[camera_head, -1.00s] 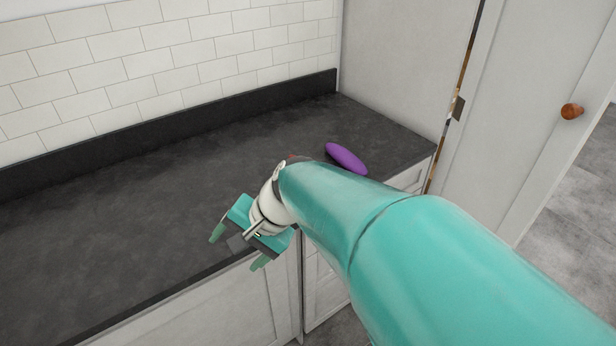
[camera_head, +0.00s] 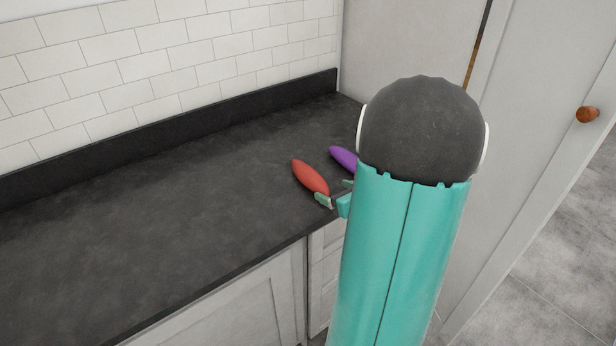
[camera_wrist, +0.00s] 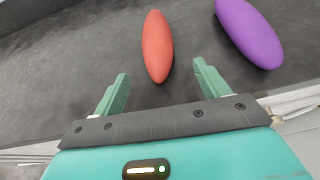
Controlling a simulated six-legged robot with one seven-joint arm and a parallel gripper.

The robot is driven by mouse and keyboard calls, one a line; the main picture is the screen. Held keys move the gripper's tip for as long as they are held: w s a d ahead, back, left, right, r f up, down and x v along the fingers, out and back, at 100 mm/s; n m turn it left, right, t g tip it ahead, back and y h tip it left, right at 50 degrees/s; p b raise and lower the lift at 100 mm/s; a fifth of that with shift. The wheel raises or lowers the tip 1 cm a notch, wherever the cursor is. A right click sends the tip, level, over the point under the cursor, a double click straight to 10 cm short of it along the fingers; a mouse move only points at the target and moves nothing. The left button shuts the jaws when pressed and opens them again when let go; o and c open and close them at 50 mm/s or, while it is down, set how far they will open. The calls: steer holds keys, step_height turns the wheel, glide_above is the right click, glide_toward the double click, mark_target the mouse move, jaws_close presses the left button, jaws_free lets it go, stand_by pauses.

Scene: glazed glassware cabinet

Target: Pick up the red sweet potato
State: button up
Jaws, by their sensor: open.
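The red sweet potato (camera_head: 310,177) lies on the dark countertop, near its front edge. In the wrist view the red sweet potato (camera_wrist: 157,46) points lengthwise toward my gripper, and its near end lies between the lines of the two fingers. My gripper (camera_wrist: 158,83) is open and empty, with the fingers on either side of that near end. In the head view my gripper (camera_head: 335,192) shows only in part beside the potato's near end; my arm hides the rest. I cannot tell the height of the fingers above the counter.
A purple elongated object (camera_head: 343,158) lies just right of the red sweet potato, partly hidden by my arm; it also shows in the wrist view (camera_wrist: 250,33). The countertop (camera_head: 150,220) is bare to the left. A tiled wall stands behind.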

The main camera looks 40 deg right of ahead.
mark_target(323, 185)
steer(key=x, duration=0.8)
steer(key=shift+w+a, duration=0.1)
steer(key=shift+w, duration=0.15)
steer(key=shift+c, duration=0.2)
steer(key=c, duration=1.2)
steer(key=shift+r, duration=0.15)
